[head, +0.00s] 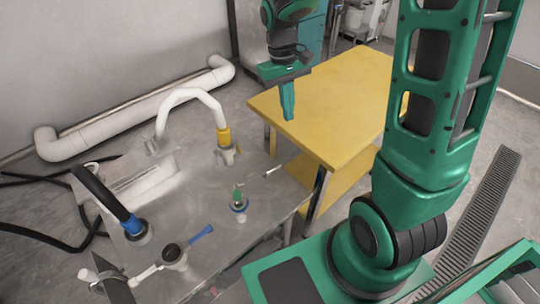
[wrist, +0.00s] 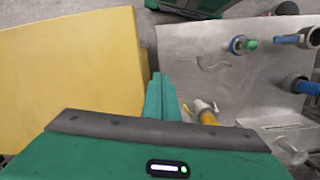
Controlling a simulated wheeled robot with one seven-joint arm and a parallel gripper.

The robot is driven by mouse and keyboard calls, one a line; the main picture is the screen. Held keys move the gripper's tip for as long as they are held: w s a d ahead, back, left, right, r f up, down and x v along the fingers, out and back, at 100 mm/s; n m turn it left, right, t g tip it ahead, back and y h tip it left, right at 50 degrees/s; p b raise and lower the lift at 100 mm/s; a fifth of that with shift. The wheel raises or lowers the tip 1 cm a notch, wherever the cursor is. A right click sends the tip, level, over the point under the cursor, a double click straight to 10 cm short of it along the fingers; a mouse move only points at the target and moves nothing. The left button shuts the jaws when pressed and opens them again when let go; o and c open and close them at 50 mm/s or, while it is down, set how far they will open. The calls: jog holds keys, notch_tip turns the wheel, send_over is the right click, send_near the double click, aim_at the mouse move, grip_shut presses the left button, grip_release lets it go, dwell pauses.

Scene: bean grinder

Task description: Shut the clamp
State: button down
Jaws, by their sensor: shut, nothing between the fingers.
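My gripper (head: 287,104) is shut and empty, pointing down in the air over the near-left part of the yellow table in the head view. Its fingers show side by side in the wrist view (wrist: 161,97). A grey clamp-like fitting (head: 228,155) sits at the foot of the white pipe's yellow collar (head: 223,137), left of and below my gripper. In the wrist view its pale part (wrist: 203,106) shows just right of my fingers, apart from them. A round dark-mouthed fitting (head: 172,256) has a blue lever (head: 202,235) sticking out. I cannot tell which fitting is the task's clamp.
The metal bench (head: 262,205) carries a green-topped fitting with a blue ring (head: 239,201) and a black hose with a blue collar (head: 134,227). The curved white pipe (head: 190,92) arches above it. The yellow table (head: 335,105) has a clear top.

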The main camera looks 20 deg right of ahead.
aim_at(261, 172)
jog(key=w+a+f+n, duration=0.2)
jog(key=w+a+f, duration=0.2)
jog(key=a, duration=0.2)
jog(key=s+f, duration=0.5)
jog(key=f, duration=0.7)
jog(key=shift+d, duration=0.3)
jog(key=shift+s+d, duration=0.1)
jog(key=shift+s, duration=0.1)
